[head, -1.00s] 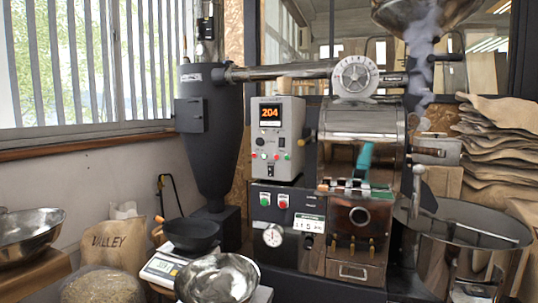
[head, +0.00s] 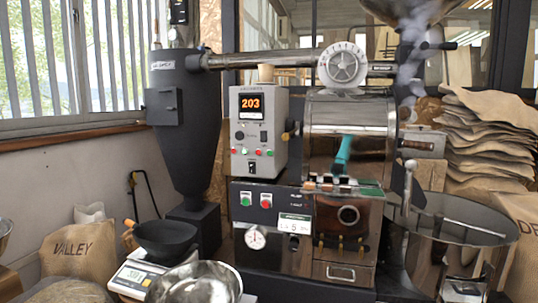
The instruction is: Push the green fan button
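A green button (head: 246,199) is on the dark front panel (head: 272,222) of the roaster, left of a red button (head: 266,201). The label by it is too small to read. Above, the grey control box (head: 259,130) shows an orange 203 on its display (head: 251,106). A row of small red and green buttons or lamps runs along its lower front, and I cannot tell their labels. My gripper is not in view, and nothing covers the green button.
A round gauge (head: 255,238) sits below the green button. A steel bowl (head: 194,284), a scale (head: 137,277) and a black pan (head: 166,238) stand in front at lower left. The cooling tray (head: 450,236) is at right. Stacked sacks (head: 490,130) lie behind it.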

